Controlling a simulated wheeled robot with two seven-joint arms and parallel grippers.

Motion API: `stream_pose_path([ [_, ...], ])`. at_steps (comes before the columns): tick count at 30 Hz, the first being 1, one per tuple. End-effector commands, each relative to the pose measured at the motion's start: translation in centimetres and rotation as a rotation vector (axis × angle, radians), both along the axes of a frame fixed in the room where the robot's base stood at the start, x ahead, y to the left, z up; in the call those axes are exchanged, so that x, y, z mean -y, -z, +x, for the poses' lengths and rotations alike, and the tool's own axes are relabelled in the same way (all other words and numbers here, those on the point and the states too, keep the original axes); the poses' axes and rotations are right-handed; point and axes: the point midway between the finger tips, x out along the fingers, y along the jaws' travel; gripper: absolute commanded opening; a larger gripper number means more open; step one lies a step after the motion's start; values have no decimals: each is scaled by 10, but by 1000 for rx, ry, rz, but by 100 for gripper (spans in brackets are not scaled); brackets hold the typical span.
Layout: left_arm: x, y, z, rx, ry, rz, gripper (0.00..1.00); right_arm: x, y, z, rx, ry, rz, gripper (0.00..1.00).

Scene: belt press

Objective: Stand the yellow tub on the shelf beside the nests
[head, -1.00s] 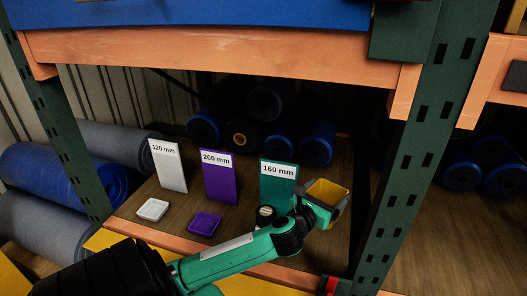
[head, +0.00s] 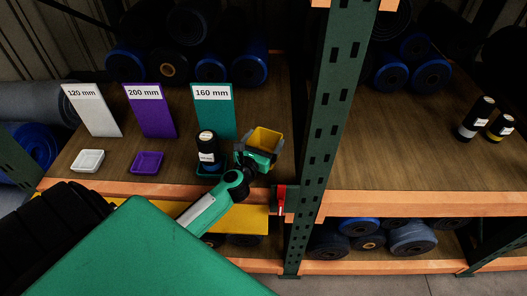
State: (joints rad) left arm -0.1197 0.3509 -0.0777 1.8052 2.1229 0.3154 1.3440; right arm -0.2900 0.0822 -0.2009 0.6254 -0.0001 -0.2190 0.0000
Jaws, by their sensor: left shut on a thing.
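The yellow tub (head: 267,136) is in my left gripper (head: 260,152), which is shut on it. The tub's open top faces up, and it is at the right end of the wooden shelf (head: 180,172), right of the green nest (head: 203,171). Whether its base touches the shelf is hidden by the gripper. The white nest (head: 88,161) and the purple nest (head: 147,162) are empty. A black bottle (head: 208,148) stands at the green nest. My right gripper is not in view.
Signs reading 120 mm (head: 88,110), 200 mm (head: 150,110) and 160 mm (head: 213,112) stand behind the nests. A dark green upright (head: 335,110) rises right of the tub. Two black bottles (head: 477,118) stand on the right-hand shelf (head: 400,160).

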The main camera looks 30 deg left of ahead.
Motion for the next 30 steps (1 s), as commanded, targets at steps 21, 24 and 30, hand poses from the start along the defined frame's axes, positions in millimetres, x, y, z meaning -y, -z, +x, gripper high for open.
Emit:
stream_pose_path([
  [21, 0, 43, 0, -2, 0, -1, 93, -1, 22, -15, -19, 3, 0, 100],
  [24, 0, 43, 0, -2, 0, -1, 100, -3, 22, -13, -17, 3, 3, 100],
  [30, 0, 41, 0, -2, 0, 0, 100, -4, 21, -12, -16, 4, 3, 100],
])
